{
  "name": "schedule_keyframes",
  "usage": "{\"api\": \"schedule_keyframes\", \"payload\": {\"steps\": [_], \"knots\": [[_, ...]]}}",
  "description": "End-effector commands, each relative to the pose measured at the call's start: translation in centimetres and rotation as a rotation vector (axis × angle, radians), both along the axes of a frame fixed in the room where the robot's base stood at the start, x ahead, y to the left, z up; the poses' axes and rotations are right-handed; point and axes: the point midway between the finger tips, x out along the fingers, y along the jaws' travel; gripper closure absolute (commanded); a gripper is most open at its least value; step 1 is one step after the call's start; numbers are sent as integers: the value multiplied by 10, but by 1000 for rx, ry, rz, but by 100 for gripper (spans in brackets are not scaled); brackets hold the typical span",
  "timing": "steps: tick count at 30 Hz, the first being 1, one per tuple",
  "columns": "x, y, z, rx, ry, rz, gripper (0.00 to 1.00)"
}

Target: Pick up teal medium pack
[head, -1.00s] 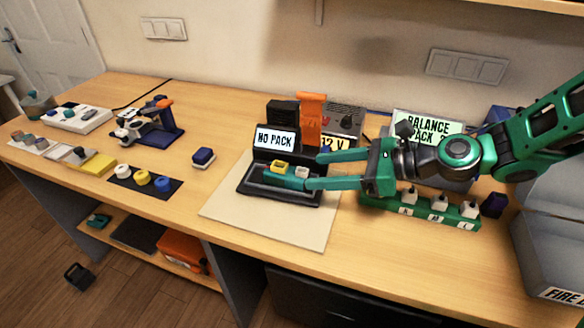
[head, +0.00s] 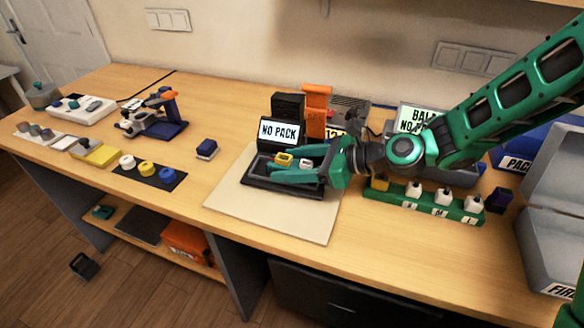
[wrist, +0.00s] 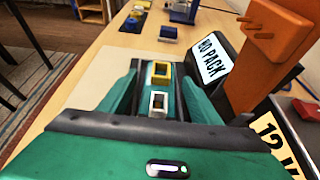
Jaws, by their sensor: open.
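The teal medium pack (head: 284,160) appears to lie in the black cradle (head: 262,186) in front of the "NO PACK" display (head: 278,131). Its yellow and white sockets face up; most of its body is hidden by my fingers. My gripper (head: 288,167) is open over the cradle, one teal finger on the far side of the sockets and one on the near side. In the wrist view the yellow socket (wrist: 160,74) and the white socket sit between the two fingers. I cannot tell whether the fingers touch the pack.
An orange upright (head: 317,108) and the 12 V unit stand behind the cradle. A green rack (head: 430,206) with white-topped pieces is to the right, beside a grey open box (head: 545,215). The beige mat (head: 285,222) in front is clear. A dark blue block (head: 206,148) lies left.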

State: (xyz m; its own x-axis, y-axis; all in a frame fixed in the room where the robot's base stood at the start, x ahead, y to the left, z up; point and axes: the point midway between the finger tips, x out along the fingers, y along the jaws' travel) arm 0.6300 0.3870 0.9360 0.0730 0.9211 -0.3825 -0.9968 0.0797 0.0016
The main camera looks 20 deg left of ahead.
Motion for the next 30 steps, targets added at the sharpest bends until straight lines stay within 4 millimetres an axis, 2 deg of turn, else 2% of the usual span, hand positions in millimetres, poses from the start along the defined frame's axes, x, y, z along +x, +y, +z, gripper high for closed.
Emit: {"api": "schedule_keyframes", "payload": {"steps": [4,9,11,12,19,23,29,30], "knots": [[0,0,0,0,0,0,42],[0,0,0,0,-1,0,83],[0,0,0,0,-1,0,97],[0,0,1,1,-1,0,100],[0,0,2,1,-2,1,100],[0,0,10,2,-5,1,100],[0,0,42,2,-9,2,100],[-7,5,48,2,-8,7,100]]}}
